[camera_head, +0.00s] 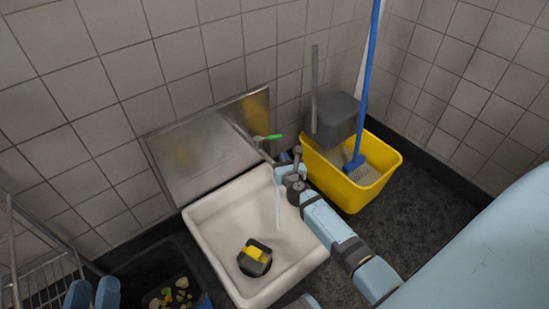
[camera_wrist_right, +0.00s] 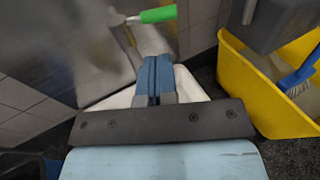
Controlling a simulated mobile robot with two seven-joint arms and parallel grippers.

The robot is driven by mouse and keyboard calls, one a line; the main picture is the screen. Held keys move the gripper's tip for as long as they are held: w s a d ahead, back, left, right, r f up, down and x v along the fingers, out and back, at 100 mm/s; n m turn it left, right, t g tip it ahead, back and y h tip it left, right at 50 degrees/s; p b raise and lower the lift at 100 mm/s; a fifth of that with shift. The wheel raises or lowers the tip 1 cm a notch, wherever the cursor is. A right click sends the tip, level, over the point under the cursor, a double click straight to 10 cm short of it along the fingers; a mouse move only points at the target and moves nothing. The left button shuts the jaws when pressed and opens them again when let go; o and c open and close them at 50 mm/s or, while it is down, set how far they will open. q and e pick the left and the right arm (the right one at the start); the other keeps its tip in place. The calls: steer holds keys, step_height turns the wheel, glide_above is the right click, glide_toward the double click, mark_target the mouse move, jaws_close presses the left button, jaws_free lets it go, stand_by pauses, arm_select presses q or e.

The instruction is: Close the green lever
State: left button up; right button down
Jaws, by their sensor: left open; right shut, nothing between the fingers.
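The green lever (camera_head: 274,136) sticks out to the right from a metal stem at the wall, above the white sink (camera_head: 205,215). It also shows at the top of the right wrist view (camera_wrist_right: 158,14). A pale, thin vertical streak like running water (camera_head: 278,208) falls into the sink below it. My right gripper (camera_head: 284,158) is just below the lever, partly hidden by its own wrist. In the right wrist view its blue fingers (camera_wrist_right: 152,75) are together and empty, with a visible gap to the lever. My left gripper (camera_head: 93,290) is open and empty at the lower left.
A black and yellow object (camera_head: 255,257) lies in the sink. A dark bin with food scraps (camera_head: 170,294) and a wire rack (camera_head: 45,285) are lower left.

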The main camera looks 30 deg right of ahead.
mark_target(269, 139)
arm_select(q)
steer(key=shift+s+d+r+h+b, duration=0.15)
steer(key=shift+d+h+b, duration=0.3)
steer(key=shift+b, duration=0.7)
arm_select(e)
steer(key=r+x, duration=0.1)
steer(key=x, duration=0.7)
steer(key=shift+w+f, duration=0.25)
steer(key=shift+f, duration=0.2)
